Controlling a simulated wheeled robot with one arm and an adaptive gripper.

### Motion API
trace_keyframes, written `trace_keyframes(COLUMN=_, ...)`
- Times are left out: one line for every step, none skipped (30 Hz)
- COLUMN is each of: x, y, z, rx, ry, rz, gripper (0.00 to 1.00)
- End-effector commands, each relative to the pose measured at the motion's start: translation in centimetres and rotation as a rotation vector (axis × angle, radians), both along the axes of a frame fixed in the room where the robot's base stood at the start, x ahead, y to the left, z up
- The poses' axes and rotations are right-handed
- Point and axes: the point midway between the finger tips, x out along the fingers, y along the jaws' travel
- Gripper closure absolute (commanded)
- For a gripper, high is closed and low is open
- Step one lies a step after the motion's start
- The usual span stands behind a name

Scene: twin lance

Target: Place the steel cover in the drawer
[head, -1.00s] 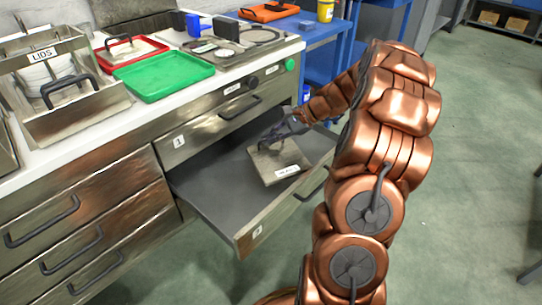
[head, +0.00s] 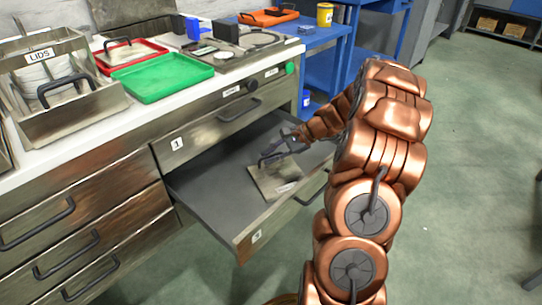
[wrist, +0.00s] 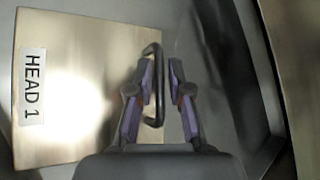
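The steel cover (head: 272,183) is a flat square plate with a dark bar handle and a white label. It lies in the open drawer (head: 215,205), and appears to rest flat on the drawer floor. In the wrist view the cover (wrist: 80,115) shows its label, "HEAD 1", at left. My gripper (head: 281,139) is over the handle side of the cover. In the wrist view my gripper (wrist: 162,88) has its fingers apart, with the handle between them in the picture. A gap shows beside the handle; the exact height above it is unclear.
The counter above holds a green tray (head: 162,78), a red tray (head: 130,56), a lids rack (head: 70,118) and a hob (head: 235,45). The drawer's side walls and front stand around the cover. Bare drawer floor shows left of it. Open green floor lies at right.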

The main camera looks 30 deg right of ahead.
Motion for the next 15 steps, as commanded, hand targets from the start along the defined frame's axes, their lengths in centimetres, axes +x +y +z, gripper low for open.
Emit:
trace_keyframes(x=0.0, y=0.0, z=0.0, rx=0.0, ry=0.0, rz=0.0, gripper=0.73)
trace_keyframes(x=0.0, y=0.0, z=0.0, rx=0.0, ry=0.0, rz=0.0, gripper=0.7)
trace_keyframes(x=0.0, y=0.01, z=-0.01, rx=0.0, ry=0.0, rz=0.0, gripper=0.66)
trace_keyframes(x=0.0, y=0.01, z=-0.01, rx=0.0, ry=0.0, rz=0.0, gripper=0.66)
trace_keyframes(x=0.0, y=0.01, z=-0.01, rx=0.0, ry=0.0, rz=0.0, gripper=0.66)
trace_keyframes(x=0.01, y=0.0, z=0.0, rx=0.0, ry=0.0, rz=0.0, gripper=0.66)
trace_keyframes(x=0.01, y=0.0, z=0.0, rx=0.0, ry=0.0, rz=0.0, gripper=0.66)
trace_keyframes(x=0.01, y=0.0, z=0.0, rx=0.0, ry=0.0, rz=0.0, gripper=0.66)
trace_keyframes(x=0.01, y=0.0, z=0.0, rx=0.0, ry=0.0, rz=0.0, gripper=0.66)
trace_keyframes(x=0.0, y=0.0, z=0.02, rx=0.0, ry=0.0, rz=0.0, gripper=0.66)
trace_keyframes(x=0.0, y=-0.02, z=0.04, rx=0.0, ry=0.0, rz=0.0, gripper=0.66)
trace_keyframes(x=-0.04, y=-0.07, z=0.11, rx=0.0, ry=0.0, rz=0.0, gripper=0.66)
trace_keyframes(x=-0.08, y=-0.15, z=0.2, rx=0.0, ry=-0.001, rz=-0.001, gripper=0.66)
trace_keyframes(x=-0.14, y=-0.26, z=0.33, rx=0.0, ry=-0.001, rz=-0.001, gripper=0.66)
trace_keyframes(x=-0.26, y=-0.47, z=0.57, rx=0.0, ry=-0.001, rz=-0.002, gripper=0.66)
